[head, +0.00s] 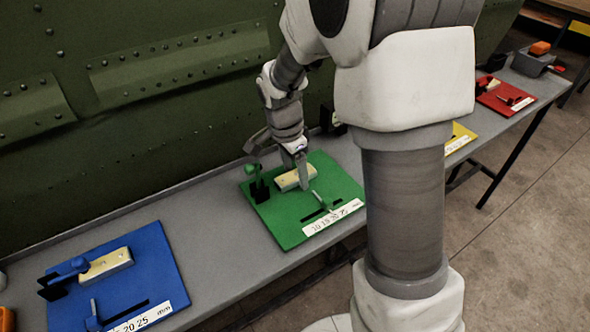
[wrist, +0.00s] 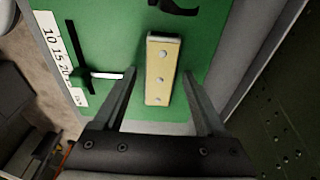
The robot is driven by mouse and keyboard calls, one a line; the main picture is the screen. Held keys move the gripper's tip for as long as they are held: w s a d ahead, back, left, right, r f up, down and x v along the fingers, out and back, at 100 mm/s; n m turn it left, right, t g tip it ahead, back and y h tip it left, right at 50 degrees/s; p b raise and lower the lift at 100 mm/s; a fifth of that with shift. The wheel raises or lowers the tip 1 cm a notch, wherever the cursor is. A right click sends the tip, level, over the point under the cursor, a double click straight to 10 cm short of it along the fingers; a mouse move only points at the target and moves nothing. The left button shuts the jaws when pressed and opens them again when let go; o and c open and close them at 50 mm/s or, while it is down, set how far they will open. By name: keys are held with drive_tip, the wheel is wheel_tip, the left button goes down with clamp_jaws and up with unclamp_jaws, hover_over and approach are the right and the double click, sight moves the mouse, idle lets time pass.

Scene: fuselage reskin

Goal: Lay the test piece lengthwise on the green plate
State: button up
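The test piece, a pale yellow block (head: 290,181) with three rivet heads on its face, lies on the green plate (head: 284,226). In the wrist view the block (wrist: 161,92) lies flat between my fingers, its long side roughly along the plate's slot. My gripper (head: 302,178) is over the block, pointing down. In the wrist view my gripper (wrist: 161,72) is open, with a gap between each finger and the block. The green plate (wrist: 115,22) fills the middle of that view. In the head view one finger hides part of the block.
A green clamp (head: 254,172) stands at the plate's left, and a small pin lever (head: 322,201) near its slot and number label (head: 333,217). A blue plate (head: 160,262) with a similar block (head: 106,265) is at left. Yellow (head: 460,133) and red (head: 510,90) plates are right. The green riveted fuselage wall (head: 130,120) rises behind.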

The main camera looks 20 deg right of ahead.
sight(288, 178)
drive_tip(key=shift+r, duration=0.1)
wheel_tip(288, 178, up, 12)
drive_tip(key=a+p, duration=0.2)
drive_tip(key=s+d+r+n+t+y, duration=0.1)
drive_tip(key=s+r+n+t, duration=0.1)
drive_tip(key=s+n, duration=0.5)
drive_tip(key=s+d+r+n+t, duration=0.1)
drive_tip(key=s+r+n+t, duration=0.2)
drive_tip(key=s, duration=1)
drive_tip(key=shift+s+r+n+y, duration=0.35)
drive_tip(key=shift+r+n, duration=0.75)
drive_tip(key=shift+n, duration=1.1)
drive_tip(key=shift+w, duration=0.1)
wheel_tip(288, 178, up, 7)
drive_tip(key=p, duration=0.7)
drive_tip(key=shift+f, duration=0.15)
